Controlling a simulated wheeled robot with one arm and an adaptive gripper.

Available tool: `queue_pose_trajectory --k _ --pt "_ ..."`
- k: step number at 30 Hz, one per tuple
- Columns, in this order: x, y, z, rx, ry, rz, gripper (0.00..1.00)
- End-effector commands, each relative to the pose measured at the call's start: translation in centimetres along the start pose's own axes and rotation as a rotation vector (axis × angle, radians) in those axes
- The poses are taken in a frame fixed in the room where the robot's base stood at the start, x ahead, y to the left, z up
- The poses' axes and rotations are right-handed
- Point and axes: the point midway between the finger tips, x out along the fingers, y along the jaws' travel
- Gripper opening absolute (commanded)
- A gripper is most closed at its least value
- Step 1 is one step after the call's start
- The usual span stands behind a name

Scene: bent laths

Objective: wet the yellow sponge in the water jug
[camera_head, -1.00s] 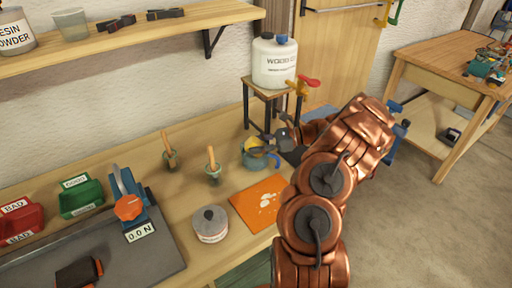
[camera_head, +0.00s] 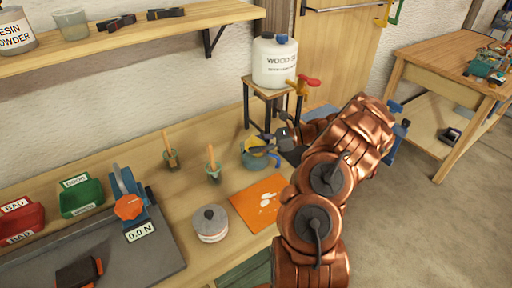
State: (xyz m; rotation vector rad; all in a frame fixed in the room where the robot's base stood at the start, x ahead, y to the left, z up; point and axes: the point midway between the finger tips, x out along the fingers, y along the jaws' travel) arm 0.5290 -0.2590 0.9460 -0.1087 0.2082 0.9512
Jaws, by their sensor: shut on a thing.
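The water jug (camera_head: 250,162) is a small blue-grey vessel on the bench, below the stool with the white container. A bit of yellow, the sponge (camera_head: 259,151), shows at its mouth. My gripper (camera_head: 268,146) is at the jug's mouth, coming from the right, with dark fingers on either side of the yellow. It is shut on the sponge. Most of the sponge is hidden by the fingers and the jug's rim, so how deep it sits cannot be told.
An orange sheet (camera_head: 258,203) with white marks lies in front of the jug. Two pots with wooden-handled tools (camera_head: 213,168) stand left of it. A lidded tin (camera_head: 210,224) is nearer. The white container (camera_head: 274,62) with a red-handled tap stands on a stool (camera_head: 262,92) behind.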

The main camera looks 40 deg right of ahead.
Motion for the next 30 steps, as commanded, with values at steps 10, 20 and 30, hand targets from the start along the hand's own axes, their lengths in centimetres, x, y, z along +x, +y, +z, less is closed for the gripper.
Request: queue_pose_trajectory --k 10,20,30 --pt "0.0 0.0 0.0 0.0 0.0 0.0 0.0" --pt "-0.2 0.0 1.0 0.0 0.0 0.0 0.0" --pt "-0.7 0.0 3.1 0.0 0.0 0.001 0.0"
